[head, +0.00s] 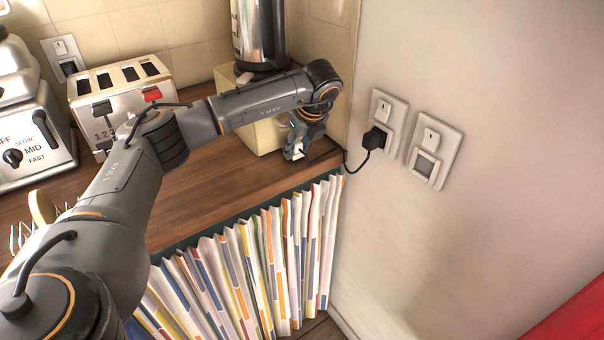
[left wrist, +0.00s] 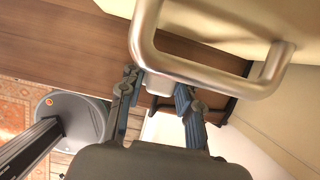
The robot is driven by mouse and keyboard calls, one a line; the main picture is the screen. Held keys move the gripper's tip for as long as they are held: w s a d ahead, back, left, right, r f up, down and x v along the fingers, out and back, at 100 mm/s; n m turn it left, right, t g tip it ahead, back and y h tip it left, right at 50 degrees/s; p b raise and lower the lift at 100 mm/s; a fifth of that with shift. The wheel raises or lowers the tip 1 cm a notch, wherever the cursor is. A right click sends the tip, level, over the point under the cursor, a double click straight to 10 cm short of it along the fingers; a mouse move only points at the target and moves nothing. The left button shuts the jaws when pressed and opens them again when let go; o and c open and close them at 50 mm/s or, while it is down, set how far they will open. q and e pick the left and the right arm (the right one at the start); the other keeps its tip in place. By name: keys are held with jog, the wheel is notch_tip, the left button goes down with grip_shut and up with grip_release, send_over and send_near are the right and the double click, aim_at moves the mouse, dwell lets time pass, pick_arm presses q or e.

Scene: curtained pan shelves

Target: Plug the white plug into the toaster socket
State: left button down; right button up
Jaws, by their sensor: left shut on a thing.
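My left gripper (head: 297,150) is low over the wooden counter, in front of a cream box near the right wall. It is shut on a small white thing, which looks like the white plug (head: 299,151). In the left wrist view, its pale body (left wrist: 160,85) sits between the fingertips of the left gripper (left wrist: 160,92). The silver toaster (head: 125,92) stands at the back left. A wall socket (head: 65,58) is behind it. The right wall has a socket with a black plug (head: 375,138) in it and an empty-looking socket (head: 427,165). My right gripper is out of view.
A metal kettle (head: 259,35) stands on the cream box (head: 262,137). A thick metal handle (left wrist: 146,45) is close to the gripper in the left wrist view. A mixer-like appliance (head: 30,135) is at left.

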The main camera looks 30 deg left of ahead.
aim_at(301, 144)
pick_arm(q)
jog(key=shift+f+b, duration=0.4)
jog(key=c, duration=0.9)
grip_release()
jog(key=shift+d+r, duration=0.1)
jog(key=shift+c, duration=0.2)
jog(key=shift+r+p, duration=0.3)
jog(key=shift+p, duration=0.2)
jog(key=shift+d+r+b, duration=0.2)
jog(key=shift+r+b, duration=0.15)
jog(key=b+v, duration=0.1)
jog(key=v, duration=0.2)
jog(key=shift+d+r+b, duration=0.25)
jog(key=shift+b, duration=0.1)
jog(key=v, duration=0.9)
jog(key=shift+a+f, duration=0.1)
jog(key=shift+a, duration=0.05)
